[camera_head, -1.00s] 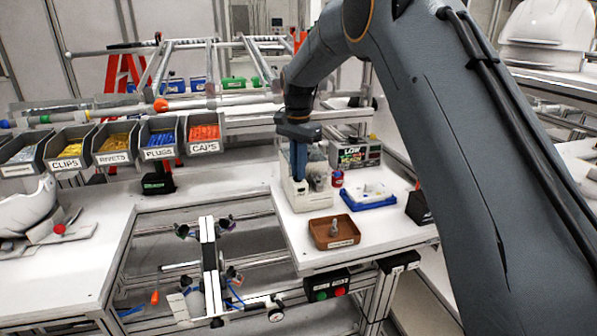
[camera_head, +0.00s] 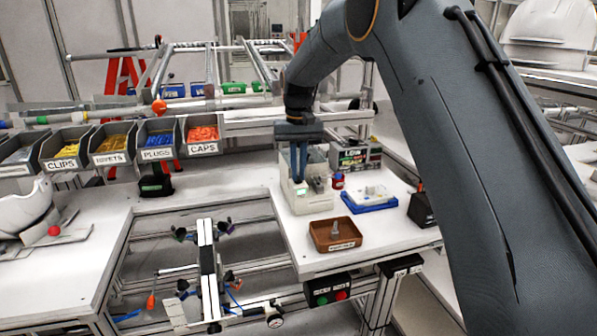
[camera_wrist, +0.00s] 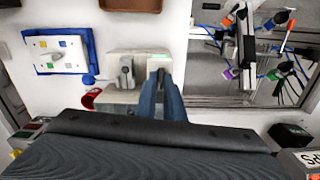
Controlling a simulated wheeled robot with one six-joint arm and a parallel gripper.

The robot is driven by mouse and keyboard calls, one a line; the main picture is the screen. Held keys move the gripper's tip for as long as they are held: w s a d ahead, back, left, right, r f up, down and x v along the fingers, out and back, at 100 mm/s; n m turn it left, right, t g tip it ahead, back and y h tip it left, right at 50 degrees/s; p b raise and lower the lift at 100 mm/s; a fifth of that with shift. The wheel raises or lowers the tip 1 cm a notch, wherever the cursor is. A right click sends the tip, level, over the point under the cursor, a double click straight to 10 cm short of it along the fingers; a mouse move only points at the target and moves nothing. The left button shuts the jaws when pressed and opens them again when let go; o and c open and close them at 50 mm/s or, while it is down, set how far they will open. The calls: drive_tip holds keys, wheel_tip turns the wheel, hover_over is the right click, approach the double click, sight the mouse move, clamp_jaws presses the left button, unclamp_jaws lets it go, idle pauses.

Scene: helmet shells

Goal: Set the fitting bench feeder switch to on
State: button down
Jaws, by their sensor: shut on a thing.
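The fitting bench feeder (camera_head: 305,200) is a pale box with a clear upper part, standing at the left side of the right bench top. In the wrist view, the feeder (camera_wrist: 125,97) shows a grey rounded part on its left and a green strip along the edge at right. My gripper (camera_head: 301,180) reaches down over the feeder with its blue fingers. In the wrist view, my gripper (camera_wrist: 161,76) has its fingertips close together on a small dark part just below the green strip. The fingers mostly hide that part, so the switch's position cannot be read.
A brown tray (camera_head: 336,247) stands in front of the feeder. A blue tray with a white plate (camera_head: 369,199) and a small red item (camera_head: 338,181) are to its right. A box with a LOW display (camera_head: 356,157) stands behind. A frame fixture (camera_head: 208,265) fills the gap at left.

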drive_tip(key=shift+r+n, duration=0.15)
drive_tip(key=shift+n, duration=0.45)
drive_tip(key=shift+w, duration=0.1)
drive_tip(key=c, duration=1.9)
unclamp_jaws()
drive_tip(key=shift+o, duration=0.2)
wheel_tip(320, 180, up, 8)
drive_tip(key=b, duration=0.2)
drive_tip(key=shift+b, duration=0.35)
drive_tip(key=s+d+f+m, duration=0.1)
drive_tip(key=s+d+f, duration=0.9)
drive_tip(key=s+d, duration=0.3)
drive_tip(key=s+d+f, duration=0.2)
drive_tip(key=s, duration=0.4)
drive_tip(key=s+d+f+m+t, duration=0.1)
drive_tip(key=s+d+f, duration=0.1)
drive_tip(key=s, duration=0.5)
drive_tip(key=s+d+f+m, duration=0.1)
drive_tip(key=s+d+f, duration=0.1)
drive_tip(key=s+f, duration=0.2)
drive_tip(key=s, duration=0.3)
drive_tip(key=shift+s+d+f, duration=0.2)
drive_tip(key=shift+s+f, duration=0.05)
